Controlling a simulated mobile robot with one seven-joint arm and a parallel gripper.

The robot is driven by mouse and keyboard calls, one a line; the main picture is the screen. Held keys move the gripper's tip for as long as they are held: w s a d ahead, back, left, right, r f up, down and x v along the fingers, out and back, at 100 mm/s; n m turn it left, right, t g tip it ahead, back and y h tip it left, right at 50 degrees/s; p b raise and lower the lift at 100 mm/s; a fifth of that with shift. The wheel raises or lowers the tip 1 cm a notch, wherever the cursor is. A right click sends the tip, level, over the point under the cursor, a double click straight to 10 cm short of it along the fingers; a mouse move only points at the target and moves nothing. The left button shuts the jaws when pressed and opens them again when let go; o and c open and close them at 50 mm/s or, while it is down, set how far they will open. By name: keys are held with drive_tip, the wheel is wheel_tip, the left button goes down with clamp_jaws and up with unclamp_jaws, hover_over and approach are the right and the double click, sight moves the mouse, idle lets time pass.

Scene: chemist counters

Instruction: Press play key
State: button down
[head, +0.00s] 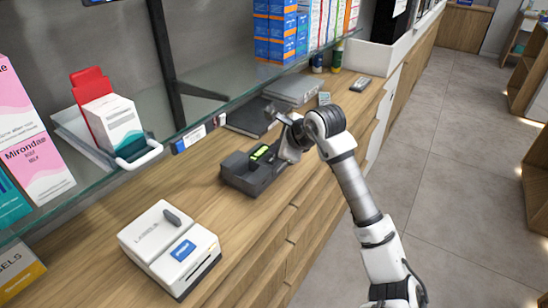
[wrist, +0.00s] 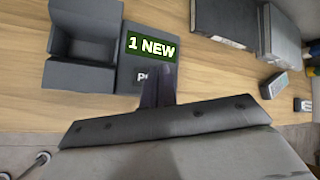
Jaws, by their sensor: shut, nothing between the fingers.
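A dark grey machine (head: 245,178) sits on the wooden counter. Its lit green display reads "1 NEW" in the wrist view (wrist: 151,47). Below the display is white lettering starting with "P" (wrist: 143,77); the rest is hidden behind my fingers. My gripper (wrist: 158,82) is shut and empty, with its fingertips over the lower right part of the machine's face. In the head view my gripper (head: 283,152) is at the machine's right side. I cannot tell whether the fingertips touch it.
An open dark compartment (wrist: 85,68) adjoins the display part. A white label printer (head: 170,245) stands nearer on the counter. A dark flat case (head: 247,120) and grey box (head: 296,90) lie behind. A glass shelf (head: 215,108) with boxes overhangs the counter's left side.

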drive_tip(key=shift+f, duration=0.15)
drive_tip(key=shift+f+b, duration=0.35)
drive_tip(key=shift+b, duration=0.45)
drive_tip(key=shift+f+b, duration=0.3)
drive_tip(key=shift+b, duration=0.25)
idle(0.3)
drive_tip(key=shift+r, duration=0.15)
idle(0.3)
drive_tip(key=shift+r, duration=0.6)
drive_tip(key=shift+r+p, duration=1.05)
drive_tip(key=shift+r, duration=1.5)
